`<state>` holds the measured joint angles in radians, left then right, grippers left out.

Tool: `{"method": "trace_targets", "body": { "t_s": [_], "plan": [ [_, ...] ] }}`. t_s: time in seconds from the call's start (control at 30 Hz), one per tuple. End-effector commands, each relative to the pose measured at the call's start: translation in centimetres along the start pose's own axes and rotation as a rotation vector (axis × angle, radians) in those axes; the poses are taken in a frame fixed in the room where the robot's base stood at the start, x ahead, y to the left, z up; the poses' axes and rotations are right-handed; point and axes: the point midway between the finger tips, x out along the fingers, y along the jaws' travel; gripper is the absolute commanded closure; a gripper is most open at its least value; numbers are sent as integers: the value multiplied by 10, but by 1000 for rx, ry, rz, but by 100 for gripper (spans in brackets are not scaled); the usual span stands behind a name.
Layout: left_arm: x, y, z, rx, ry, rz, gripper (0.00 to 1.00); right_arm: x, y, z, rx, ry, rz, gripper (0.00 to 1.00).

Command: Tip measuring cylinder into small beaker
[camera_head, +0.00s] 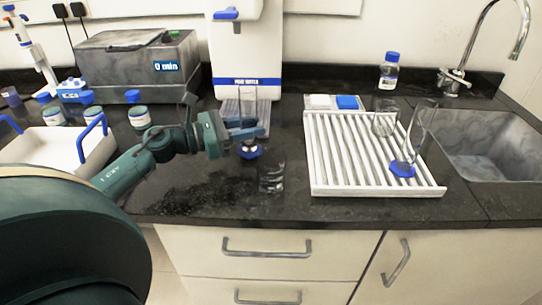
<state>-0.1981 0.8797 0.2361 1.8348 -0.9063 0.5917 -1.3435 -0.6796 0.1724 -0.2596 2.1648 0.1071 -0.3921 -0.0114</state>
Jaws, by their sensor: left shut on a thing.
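The clear measuring cylinder (248,102) with a blue foot stands upright in front of the white water unit. My left gripper (247,131) reaches in from the left and is shut on the cylinder, low on its body above the foot. I cannot tell whether the foot touches the counter. The small clear beaker (271,178) stands upright on the dark counter, nearer to me and slightly right of the cylinder, apart from it. The cylinder's contents are not clear to see. My right gripper is not in view.
A white ribbed drying rack (345,184) on the right holds another blue-footed cylinder (402,167) and a glass beaker (384,121). The sink (490,152) lies beyond. A white tray (60,147) with blue handles and several jars stand left. The counter around the beaker is clear.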

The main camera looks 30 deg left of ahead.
Motion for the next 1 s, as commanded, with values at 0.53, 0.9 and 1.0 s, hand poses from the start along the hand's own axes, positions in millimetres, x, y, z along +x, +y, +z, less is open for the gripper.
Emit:
{"method": "trace_targets", "body": {
  "t_s": [0.53, 0.9, 1.0],
  "plan": [
    [0, -4, 5, 325, 42, 1, 100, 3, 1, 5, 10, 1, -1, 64],
    [1, -10, 4, 563, 74, 1, 100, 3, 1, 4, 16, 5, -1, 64],
    [1, -10, 2, 628, 82, 2, 100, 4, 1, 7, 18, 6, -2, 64]
  ]
}}
